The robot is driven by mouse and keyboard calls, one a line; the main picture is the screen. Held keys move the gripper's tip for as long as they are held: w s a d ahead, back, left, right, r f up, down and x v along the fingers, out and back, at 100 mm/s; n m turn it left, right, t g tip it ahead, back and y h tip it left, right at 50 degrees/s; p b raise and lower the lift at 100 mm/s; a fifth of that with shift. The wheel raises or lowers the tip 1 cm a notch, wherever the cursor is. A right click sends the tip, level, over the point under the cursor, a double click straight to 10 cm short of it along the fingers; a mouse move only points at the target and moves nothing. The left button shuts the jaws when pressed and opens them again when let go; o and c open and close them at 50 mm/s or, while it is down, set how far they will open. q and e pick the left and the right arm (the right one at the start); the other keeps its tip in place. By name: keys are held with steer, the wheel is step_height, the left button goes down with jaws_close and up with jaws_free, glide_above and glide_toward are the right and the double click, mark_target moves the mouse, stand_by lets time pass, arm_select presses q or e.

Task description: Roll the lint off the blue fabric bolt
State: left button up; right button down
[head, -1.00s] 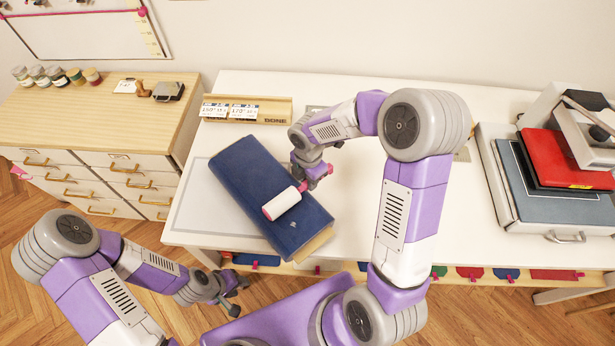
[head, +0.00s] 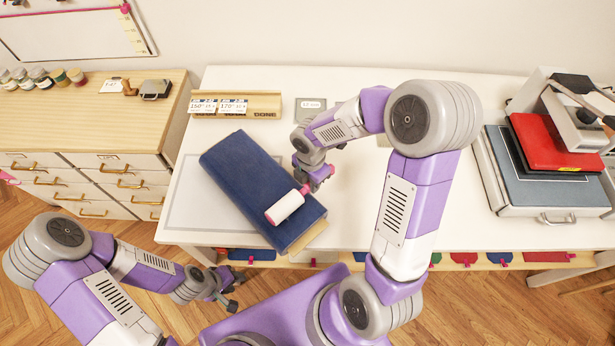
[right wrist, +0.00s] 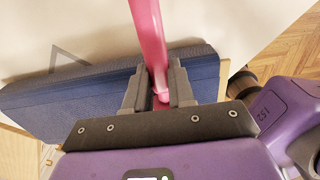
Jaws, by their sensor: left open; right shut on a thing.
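The blue fabric bolt (head: 247,178) lies at a slant on the left part of the white table, and it also shows in the right wrist view (right wrist: 70,104). No lint can be made out on it at this size. My right gripper (head: 318,178) is shut on the pink handle of the lint roller (head: 286,206). The handle also fills the middle of the right wrist view (right wrist: 148,40). The white roller head lies over the near right part of the bolt; I cannot tell if it presses on it. My left gripper (head: 228,291) is open and empty, low in front of the table.
A grey outlined mat (head: 182,212) lies partly under the bolt on the white table (head: 350,210). A wooden tray with price cards (head: 262,101) stands behind. A heat press (head: 558,150) stands at the right. A drawer cabinet (head: 90,125) stands at the left.

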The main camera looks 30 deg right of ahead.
steer(key=shift+s+d, duration=0.2)
steer(key=shift+s, duration=0.5)
steer(key=s, duration=0.1)
steer(key=s+d, duration=0.1)
steer(key=shift+s, duration=0.4)
steer(key=shift+r, duration=0.15)
step_height(320, 180, up, 7)
steer(key=p, duration=0.7)
stand_by(0.4)
steer(key=shift+a, duration=0.1)
